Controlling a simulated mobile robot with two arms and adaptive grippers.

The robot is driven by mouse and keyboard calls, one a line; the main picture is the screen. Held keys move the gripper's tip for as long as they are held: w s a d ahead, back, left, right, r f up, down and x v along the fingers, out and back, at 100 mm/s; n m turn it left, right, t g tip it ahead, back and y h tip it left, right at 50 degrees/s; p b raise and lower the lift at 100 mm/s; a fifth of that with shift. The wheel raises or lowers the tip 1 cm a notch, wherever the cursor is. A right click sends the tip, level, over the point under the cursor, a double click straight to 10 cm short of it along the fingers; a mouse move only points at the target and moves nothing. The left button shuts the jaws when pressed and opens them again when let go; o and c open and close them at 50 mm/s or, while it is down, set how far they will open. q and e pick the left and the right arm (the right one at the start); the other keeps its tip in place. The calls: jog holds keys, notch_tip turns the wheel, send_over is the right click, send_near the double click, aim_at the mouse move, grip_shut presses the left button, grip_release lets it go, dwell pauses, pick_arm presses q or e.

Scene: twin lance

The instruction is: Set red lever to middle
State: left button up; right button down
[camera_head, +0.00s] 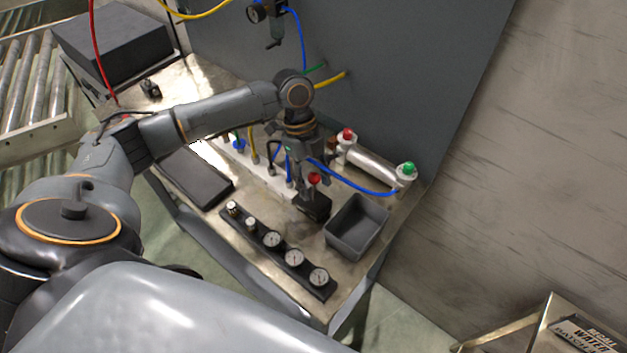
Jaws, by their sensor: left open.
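The red lever (314,180) has a round red knob above a dark block (315,207) on the metal workbench, left of the grey bin. My left gripper (308,170) reaches down from above, directly at the red knob. It is open, with its fingers close to the knob. I cannot tell whether they touch it. The fingers and the knob hide most of the lever's stem, so its exact setting is hard to tell. My right gripper is out of view.
A grey open bin (357,226) stands right of the lever. A gauge strip (293,258) lies along the front edge. A cylinder (372,163) with red and green fittings stands behind, with a blue hose (350,181) curving near my gripper. A grey panel (400,70) rises behind the bench.

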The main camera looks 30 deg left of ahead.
pick_arm(q)
jog(key=v, duration=1.1)
jog(key=shift+a+r, duration=0.25)
jog(key=shift+r, duration=0.05)
